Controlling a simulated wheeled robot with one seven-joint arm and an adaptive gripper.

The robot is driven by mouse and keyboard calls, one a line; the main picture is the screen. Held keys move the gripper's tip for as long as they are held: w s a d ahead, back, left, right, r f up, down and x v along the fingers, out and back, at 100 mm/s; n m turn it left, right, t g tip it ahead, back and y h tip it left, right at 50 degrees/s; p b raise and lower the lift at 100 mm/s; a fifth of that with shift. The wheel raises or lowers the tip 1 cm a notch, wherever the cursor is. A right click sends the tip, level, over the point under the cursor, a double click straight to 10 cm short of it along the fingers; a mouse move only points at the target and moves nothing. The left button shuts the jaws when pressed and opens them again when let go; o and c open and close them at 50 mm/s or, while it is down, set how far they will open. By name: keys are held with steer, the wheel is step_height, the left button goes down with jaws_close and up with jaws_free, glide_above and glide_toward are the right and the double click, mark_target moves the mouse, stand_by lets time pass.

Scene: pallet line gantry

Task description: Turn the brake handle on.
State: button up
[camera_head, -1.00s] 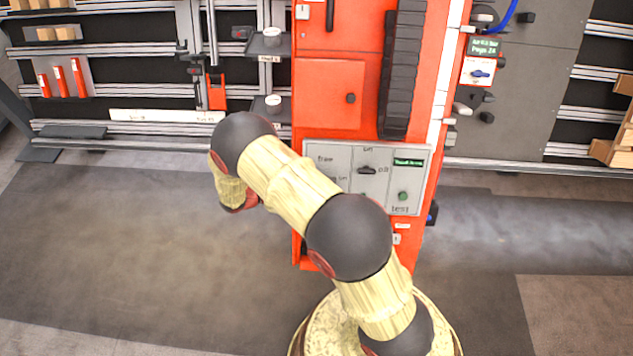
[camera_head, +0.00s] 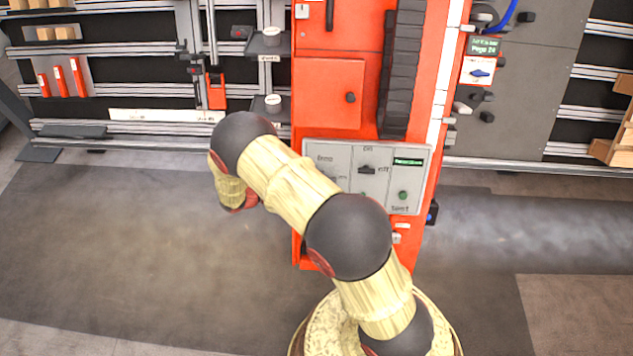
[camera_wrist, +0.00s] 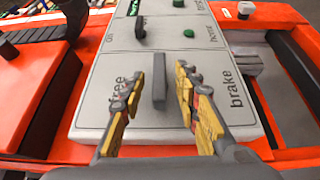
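The brake handle (camera_wrist: 160,82) is a grey upright bar on the light grey control panel (camera_wrist: 92,125), between the printed words "free" and "brake" in the wrist view. My gripper (camera_wrist: 158,85) is open, with one finger on each side of the handle. Small gaps show between the handle and both fingers.
A dark switch (camera_head: 367,170) stands between "on" and "off", with a green button (camera_head: 403,195) and a small green display (camera_head: 408,161) to its right. The red cabinet (camera_head: 330,95) rises behind the panel. Racks with tools stand at the left. Open floor (camera_head: 120,240) lies left of my arm.

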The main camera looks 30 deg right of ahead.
steer(key=v, duration=1.2)
steer(key=shift+f, duration=0.1)
